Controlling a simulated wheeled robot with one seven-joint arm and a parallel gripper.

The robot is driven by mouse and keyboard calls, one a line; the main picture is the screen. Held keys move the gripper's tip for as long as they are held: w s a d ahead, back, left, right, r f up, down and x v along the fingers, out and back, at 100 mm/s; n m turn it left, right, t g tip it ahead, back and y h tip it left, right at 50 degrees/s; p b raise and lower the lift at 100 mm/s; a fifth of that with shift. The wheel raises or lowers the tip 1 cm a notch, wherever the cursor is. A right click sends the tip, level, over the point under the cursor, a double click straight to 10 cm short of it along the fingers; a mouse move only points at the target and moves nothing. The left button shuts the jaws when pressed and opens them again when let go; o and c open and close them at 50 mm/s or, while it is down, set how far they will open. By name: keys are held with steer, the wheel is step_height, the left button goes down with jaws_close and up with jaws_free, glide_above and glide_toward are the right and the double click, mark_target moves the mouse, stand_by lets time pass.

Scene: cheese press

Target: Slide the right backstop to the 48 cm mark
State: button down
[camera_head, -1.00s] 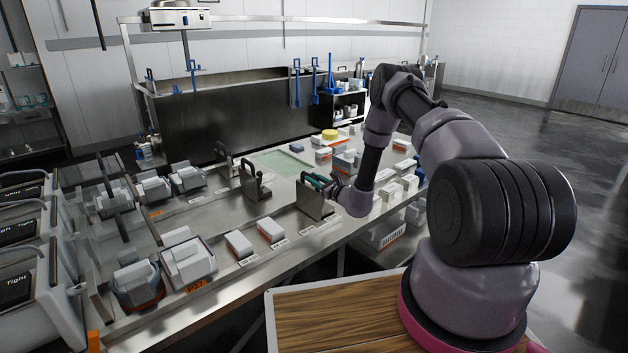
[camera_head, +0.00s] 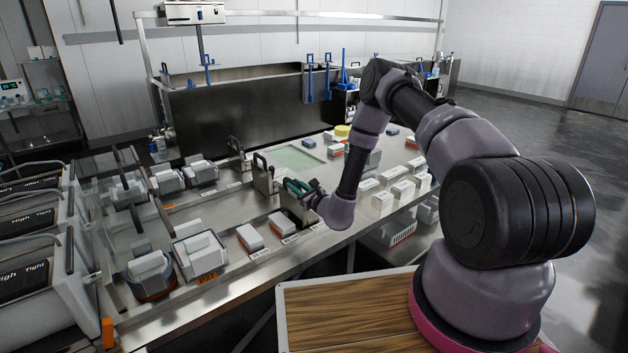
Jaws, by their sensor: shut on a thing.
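The right backstop (camera_head: 296,211) is an upright grey metal plate with a handle on top, the nearest of three such plates on the steel table (camera_head: 262,262). My gripper (camera_head: 298,187), with green fingers, is shut on its handle, and the backstop stands on the table. Its left edge is close to a white block (camera_head: 282,222) on the near row; whether they touch I cannot tell. Small white labels lie along the table's near edge, but their marks are too small to read, and the 48 cm mark cannot be made out.
Another white block (camera_head: 250,238) lies further left. Two more handled plates stand behind, the middle one (camera_head: 263,181) and the far one (camera_head: 239,159). White packages (camera_head: 402,190) lie right of my gripper. Several tray-like moulds fill the left.

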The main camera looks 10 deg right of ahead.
steer(key=s+a, duration=0.5)
steer(key=a, duration=0.4)
steer(key=c, duration=0.8)
jaws_free()
steer(key=shift+o, duration=0.2)
steer(key=v, duration=1)
steer(key=shift+s+d, duration=0.15)
steer(key=shift+s, duration=0.2)
